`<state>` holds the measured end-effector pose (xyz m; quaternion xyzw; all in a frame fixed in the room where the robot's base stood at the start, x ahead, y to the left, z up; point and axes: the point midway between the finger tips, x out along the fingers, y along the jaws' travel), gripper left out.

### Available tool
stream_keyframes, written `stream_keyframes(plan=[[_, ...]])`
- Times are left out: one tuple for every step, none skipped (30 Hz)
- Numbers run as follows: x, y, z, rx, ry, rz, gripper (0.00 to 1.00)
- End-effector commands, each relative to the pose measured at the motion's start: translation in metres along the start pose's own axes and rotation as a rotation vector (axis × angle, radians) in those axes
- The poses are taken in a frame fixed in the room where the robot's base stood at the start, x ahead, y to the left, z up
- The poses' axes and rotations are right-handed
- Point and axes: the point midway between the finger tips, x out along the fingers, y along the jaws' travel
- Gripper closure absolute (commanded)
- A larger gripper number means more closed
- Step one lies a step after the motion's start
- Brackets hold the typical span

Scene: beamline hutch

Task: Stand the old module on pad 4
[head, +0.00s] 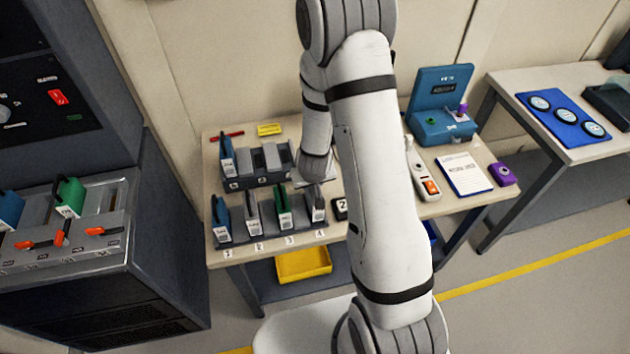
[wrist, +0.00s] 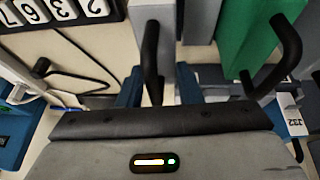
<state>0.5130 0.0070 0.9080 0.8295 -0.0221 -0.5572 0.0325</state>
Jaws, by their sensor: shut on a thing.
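In the head view, a grey module (head: 317,203) stands upright over pad 4 (head: 320,234), at the right end of the front row of pads. In the wrist view, my gripper (wrist: 157,92) is shut on the black handle (wrist: 151,58) of this pale grey module (wrist: 164,32). The green module (head: 283,203) on pad 3 is close beside it and also shows in the wrist view (wrist: 238,35). I cannot tell whether the held module's base touches the pad. My arm partly hides the area around the gripper in the head view.
A blue module (head: 221,220) and a grey module (head: 253,214) stand on pads 1 and 2. A rear rack (head: 255,178) is close behind. A multimeter-like device (head: 427,182) and clipboard (head: 465,174) lie farther right.

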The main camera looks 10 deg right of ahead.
Motion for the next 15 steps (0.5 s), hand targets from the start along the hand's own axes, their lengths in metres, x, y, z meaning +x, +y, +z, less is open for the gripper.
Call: stream_keyframes(plan=[[0.001,0.0006,0.0003,-0.001,0.001,0.001,1.0],[0.0013,0.0006,0.0004,-0.001,0.001,0.001,1.0],[0.0017,0.0005,0.0005,-0.001,0.001,0.001,1.0],[0.002,0.0005,0.0006,-0.001,0.001,0.001,1.0],[0.0022,0.0005,0.0007,-0.001,0.001,0.001,1.0],[0.0026,0.0004,0.0008,-0.002,0.001,0.001,1.0],[0.0029,0.0004,0.001,-0.002,0.001,0.001,1.0],[0.0032,0.0004,0.0011,-0.002,0.001,0.001,1.0],[0.0035,0.0004,0.0012,-0.002,0.001,0.001,1.0],[0.0038,0.0003,0.0013,-0.002,0.001,0.001,1.0],[0.0041,0.0003,0.0014,-0.002,0.001,0.001,1.0],[0.0036,0.0003,0.0012,-0.001,0.001,0.001,0.66],[0.0035,0.0003,0.0012,-0.001,0.001,0.001,0.63],[0.0035,0.0002,0.0012,-0.001,0.001,0.001,0.61],[0.0035,0.0002,0.0012,-0.001,0.001,0.001,0.57]])
